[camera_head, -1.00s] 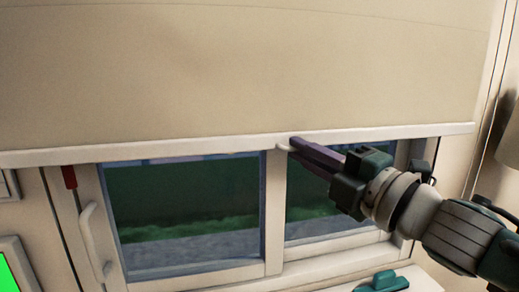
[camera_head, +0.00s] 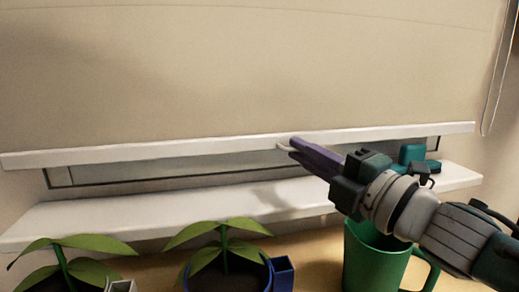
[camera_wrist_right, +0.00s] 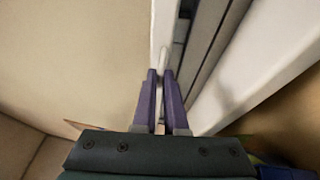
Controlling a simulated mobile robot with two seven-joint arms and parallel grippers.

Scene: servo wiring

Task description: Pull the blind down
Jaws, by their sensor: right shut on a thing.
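The beige blind (camera_head: 240,75) fills the upper part of the head view. Its white bottom bar (camera_head: 150,152) hangs a little above the white window sill (camera_head: 130,208), with a narrow strip of window (camera_head: 180,168) showing between. My right gripper (camera_head: 292,146) is at the small white pull tab (camera_head: 283,147) on the bar. In the right wrist view the purple fingers (camera_wrist_right: 161,78) are shut on the tab (camera_wrist_right: 163,60). My left gripper is not in view.
Two potted plants (camera_head: 225,248) (camera_head: 65,262) stand below the sill at the front left. A green mug (camera_head: 375,258) stands under my right arm. A teal object (camera_head: 413,158) rests on the sill's right end. A cord (camera_head: 492,90) hangs at the far right.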

